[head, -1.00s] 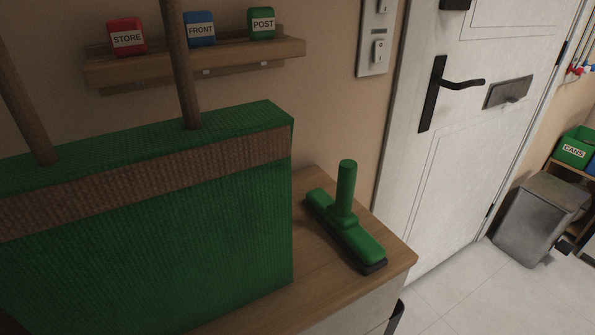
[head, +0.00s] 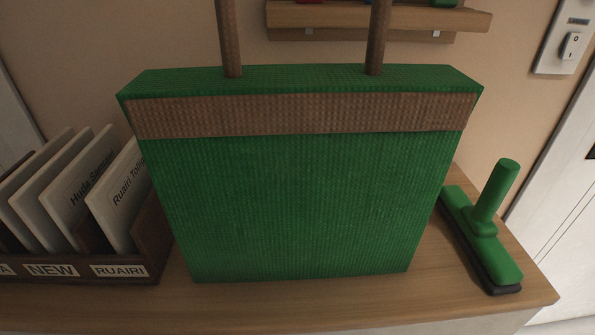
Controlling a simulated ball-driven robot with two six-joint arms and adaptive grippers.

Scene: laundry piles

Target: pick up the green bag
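The green bag (head: 300,205) stands upright on a wooden cabinet top in the middle of the head view. It is a large box-like bag of ribbed green fabric with a brown band near its top. Two brown handle posts rise from its top, and their upper ends are cut off by the frame edge. Neither of my grippers is in view.
Left of the bag is a dark wooden rack (head: 85,268) with upright cards and labels. A wall shelf (head: 330,15) hangs behind. A bare strip runs along the front.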

